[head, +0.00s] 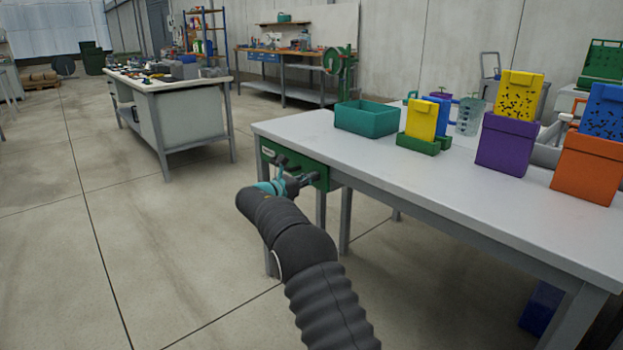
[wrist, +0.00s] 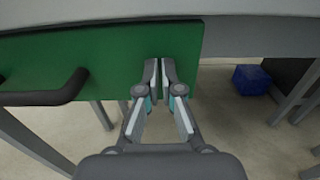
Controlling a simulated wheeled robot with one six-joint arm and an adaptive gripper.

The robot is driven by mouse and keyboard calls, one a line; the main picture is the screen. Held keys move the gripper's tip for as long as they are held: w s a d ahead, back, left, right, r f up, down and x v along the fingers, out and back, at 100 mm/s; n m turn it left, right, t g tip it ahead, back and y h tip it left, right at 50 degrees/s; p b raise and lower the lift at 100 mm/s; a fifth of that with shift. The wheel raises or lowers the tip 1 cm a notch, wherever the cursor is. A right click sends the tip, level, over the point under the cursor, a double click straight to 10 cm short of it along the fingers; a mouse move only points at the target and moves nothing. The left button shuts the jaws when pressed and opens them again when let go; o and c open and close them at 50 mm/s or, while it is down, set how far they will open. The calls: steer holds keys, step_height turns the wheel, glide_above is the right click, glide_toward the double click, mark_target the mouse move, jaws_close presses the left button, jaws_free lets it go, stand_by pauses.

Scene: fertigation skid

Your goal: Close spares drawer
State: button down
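The spares drawer (head: 321,173) has a green front and sits under the near left end of the grey table. In the wrist view its green front (wrist: 110,58) fills the upper left, with a black bar handle (wrist: 48,97) at the left. Any gap between the front and the table frame cannot be made out. My gripper (head: 312,178) is at the drawer front. In the wrist view the gripper (wrist: 160,66) has its fingertips together and empty, in front of the right part of the green panel, right of the handle. Whether they touch it is unclear.
The grey table (head: 420,185) carries a teal bin (head: 366,119), a purple box (head: 505,145) and an orange box (head: 586,168). Table legs stand below, with a blue crate (wrist: 251,79) on the floor. A workbench (head: 180,85) stands at the back left. The floor at left is clear.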

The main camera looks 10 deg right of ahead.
steer(key=v, duration=1.4)
step_height(320, 180, down, 11)
steer(key=s+m+g+y, duration=0.2)
steer(key=s+m+y, duration=0.1)
steer(key=m, duration=0.1)
steer(key=s+d+f+m+g+y, duration=0.2)
steer(key=s+d+f+m+g, duration=0.1)
steer(key=s, duration=0.4)
steer(key=s+d+r+m+y, duration=0.3)
steer(key=s+d+r+m, duration=0.1)
steer(key=s, duration=1)
steer(key=s+d+r+m+y, duration=0.3)
steer(key=s+d+r+m, duration=0.2)
steer(key=s, duration=0.9)
steer(key=s+d+r+m+y, duration=0.3)
steer(key=s+d+r+m, duration=0.2)
steer(key=s+m, duration=0.4)
steer(key=shift+s+d+r+y, duration=0.2)
steer(key=shift+s+r+y, duration=0.3)
steer(key=shift+s, duration=2.2)
